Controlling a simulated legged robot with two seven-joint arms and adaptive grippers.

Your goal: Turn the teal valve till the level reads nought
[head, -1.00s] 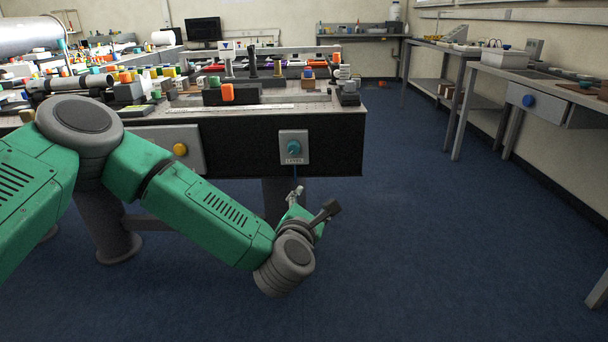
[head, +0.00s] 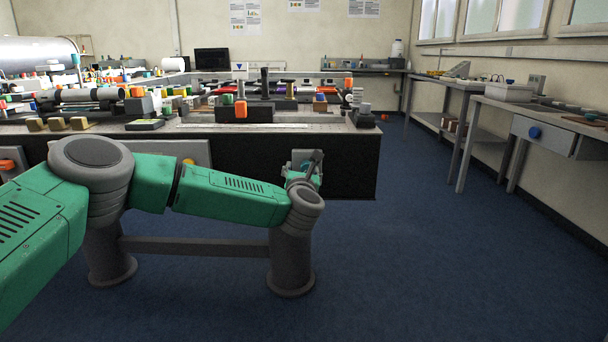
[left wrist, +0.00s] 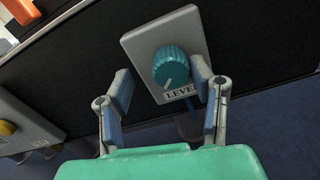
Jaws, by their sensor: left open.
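The teal valve (left wrist: 170,66) is a ribbed round knob on a grey plate (left wrist: 138,48) marked LEVEL, partly covered by a finger. A pale mark shows low on the knob's face. My left gripper (left wrist: 161,75) is open, its two fingers apart on either side of the lower part of the plate, with the knob ahead between them. I cannot tell whether a finger touches it. In the head view my left gripper (head: 305,170) is in front of the plate (head: 301,157) and mostly hides the valve. My right gripper is not in view.
The plate is on the dark front of a cluttered table (head: 345,160). A yellow knob (left wrist: 7,128) is on another plate to the left. The blue floor (head: 430,250) right of the table is clear.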

